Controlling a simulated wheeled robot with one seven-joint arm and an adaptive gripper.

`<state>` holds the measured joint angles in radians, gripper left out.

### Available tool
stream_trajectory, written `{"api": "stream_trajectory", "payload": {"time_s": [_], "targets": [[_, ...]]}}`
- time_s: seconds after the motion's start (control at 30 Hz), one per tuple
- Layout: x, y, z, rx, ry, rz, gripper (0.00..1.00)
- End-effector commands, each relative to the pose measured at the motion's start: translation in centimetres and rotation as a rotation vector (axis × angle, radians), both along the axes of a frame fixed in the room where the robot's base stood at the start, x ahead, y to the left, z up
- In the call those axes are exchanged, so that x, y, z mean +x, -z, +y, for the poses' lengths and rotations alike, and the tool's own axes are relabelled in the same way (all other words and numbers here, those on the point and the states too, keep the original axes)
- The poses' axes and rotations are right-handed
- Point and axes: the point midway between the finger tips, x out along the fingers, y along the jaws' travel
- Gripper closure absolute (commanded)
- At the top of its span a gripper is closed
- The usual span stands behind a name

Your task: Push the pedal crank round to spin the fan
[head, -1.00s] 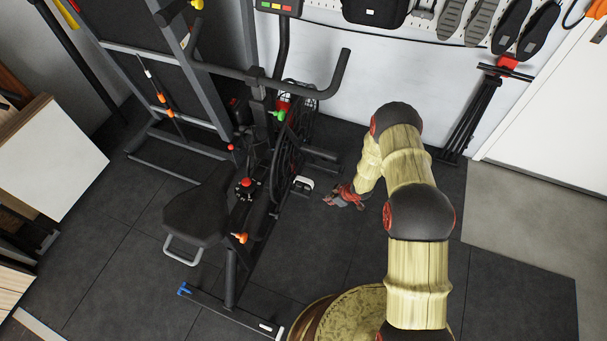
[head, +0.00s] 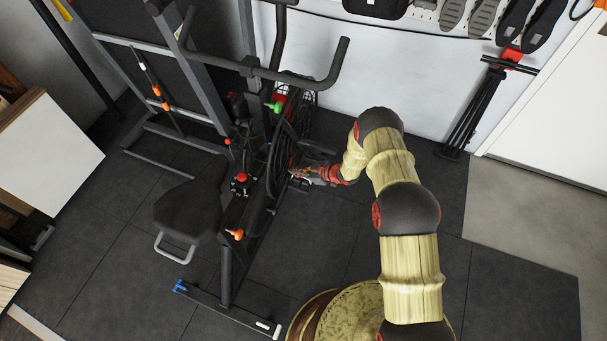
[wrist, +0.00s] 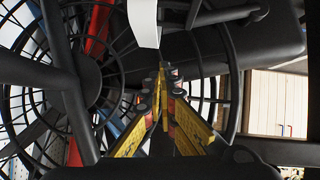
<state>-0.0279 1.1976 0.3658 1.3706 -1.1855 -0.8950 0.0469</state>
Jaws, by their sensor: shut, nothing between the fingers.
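The exercise bike's caged fan (head: 282,165) stands on the right side of its frame; it also shows in the wrist view (wrist: 62,105), with black wire rings and red parts behind. A pedal with pale edges (head: 299,183) sits low beside the fan, partly covered by my gripper (head: 303,173). In the wrist view a pale block (wrist: 145,22), apparently part of the pedal, hangs just above my gripper (wrist: 166,72). My gripper is shut and empty, its yellow-sided fingers together. I cannot tell whether it touches the pedal. The crank arm is mostly hidden.
The black seat (head: 191,211) and handlebar (head: 318,88) belong to the bike, left of and above my gripper. A folded black tripod (head: 474,110) leans at the wall. Dark floor tiles (head: 305,240) are clear in front of the fan.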

Motion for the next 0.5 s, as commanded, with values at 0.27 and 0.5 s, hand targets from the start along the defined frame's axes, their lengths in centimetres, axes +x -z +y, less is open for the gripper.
{"api": "stream_trajectory", "payload": {"time_s": [0.27, 0.5], "targets": [[1.4, 3.9, 2.1, -0.001, 0.001, 0.001, 1.00], [1.8, 5.2, 2.3, -0.001, 0.000, 0.000, 1.00]]}}
